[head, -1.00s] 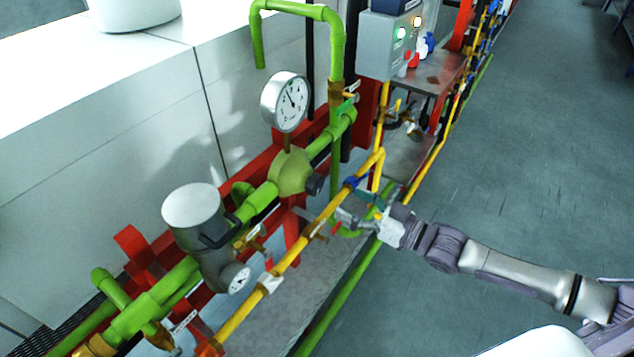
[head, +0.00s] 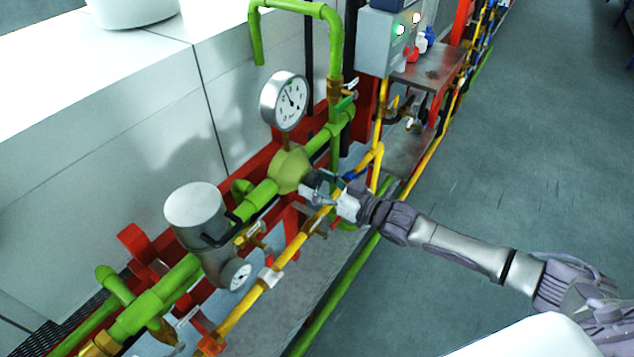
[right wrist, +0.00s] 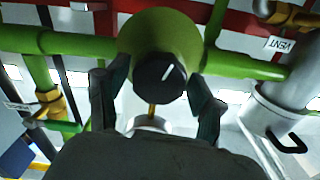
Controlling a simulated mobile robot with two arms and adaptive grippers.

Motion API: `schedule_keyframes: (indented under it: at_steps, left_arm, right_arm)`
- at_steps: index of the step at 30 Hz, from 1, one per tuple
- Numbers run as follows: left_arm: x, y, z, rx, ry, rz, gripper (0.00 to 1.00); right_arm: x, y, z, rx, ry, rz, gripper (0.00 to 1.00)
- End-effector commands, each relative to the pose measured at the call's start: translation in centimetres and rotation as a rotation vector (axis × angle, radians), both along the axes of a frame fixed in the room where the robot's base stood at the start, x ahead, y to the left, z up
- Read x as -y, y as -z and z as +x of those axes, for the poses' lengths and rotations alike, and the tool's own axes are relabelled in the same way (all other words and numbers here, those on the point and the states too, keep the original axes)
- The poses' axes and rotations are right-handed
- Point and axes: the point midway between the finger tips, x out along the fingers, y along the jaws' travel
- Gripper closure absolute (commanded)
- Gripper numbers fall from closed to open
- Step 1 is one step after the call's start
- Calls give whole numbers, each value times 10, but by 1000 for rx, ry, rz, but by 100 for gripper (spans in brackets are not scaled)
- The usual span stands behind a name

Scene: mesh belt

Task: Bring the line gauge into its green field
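The large round gauge (head: 284,101) with a white dial stands on a stem above the green pipe line. Its needle points to the upper left; I cannot make out a green field. Below it is a yellow-green valve body (head: 290,170), also in the right wrist view (right wrist: 160,32). A black knob (right wrist: 160,78) with a white mark sits on its front. My right gripper (head: 314,187) is at the knob; in the right wrist view its two fingers (right wrist: 157,105) are spread on either side, with gaps to the knob. My left gripper is not in view.
A yellow pipe (head: 290,250) runs in front of the green line, close below my right gripper. A grey box (head: 388,42) with lit lamps is behind. The floor on the right is clear.

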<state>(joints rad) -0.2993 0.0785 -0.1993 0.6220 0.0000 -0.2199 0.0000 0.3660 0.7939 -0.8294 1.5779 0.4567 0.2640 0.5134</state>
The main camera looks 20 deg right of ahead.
Motion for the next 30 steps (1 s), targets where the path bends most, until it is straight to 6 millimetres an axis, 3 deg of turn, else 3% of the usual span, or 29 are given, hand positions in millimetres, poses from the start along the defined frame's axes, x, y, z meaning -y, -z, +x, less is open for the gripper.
schedule_keyframes:
  at_steps: [1,7,17,30]
  left_arm:
    - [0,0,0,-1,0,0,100]
    - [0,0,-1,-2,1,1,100]
    - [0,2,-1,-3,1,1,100]
    - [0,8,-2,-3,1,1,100]
  right_arm:
    - [0,0,0,0,0,0,47]
    - [0,0,0,0,0,0,80]
    - [0,0,0,36,0,-44,80]
    - [0,1,0,216,1,-275,80]
